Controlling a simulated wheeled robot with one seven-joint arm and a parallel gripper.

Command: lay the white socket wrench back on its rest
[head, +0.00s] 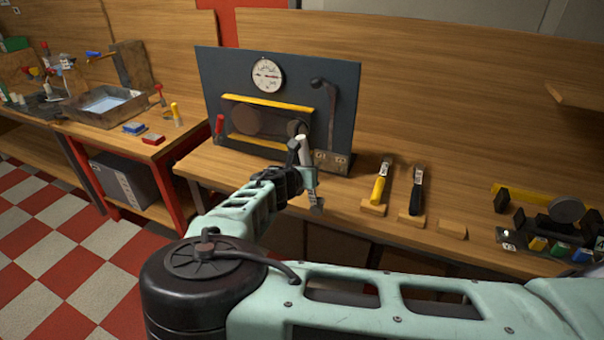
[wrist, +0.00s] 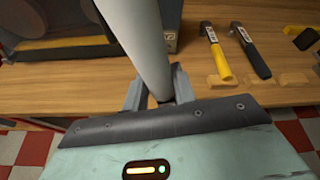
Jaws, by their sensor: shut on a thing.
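The white socket wrench (head: 303,151) is in my gripper (head: 309,184), in front of the dark panel and above the bench's front part. In the wrist view the wrench is a thick pale shaft (wrist: 140,42) rising from between the fingers (wrist: 158,94) and leaning up to the left. Its lower end is hidden by my gripper. A bare wooden block (head: 452,229), which looks like the rest, lies on the bench to the right of two tools. It also shows at the right in the wrist view (wrist: 294,79). My gripper is well left of it.
A yellow-handled tool (head: 380,183) and a black-handled tool (head: 417,190) lie on wooden blocks between my gripper and the bare block. The dark panel (head: 211,80) with gauge and yellow-framed rotor stands behind. Several coloured parts (head: 554,246) sit far right.

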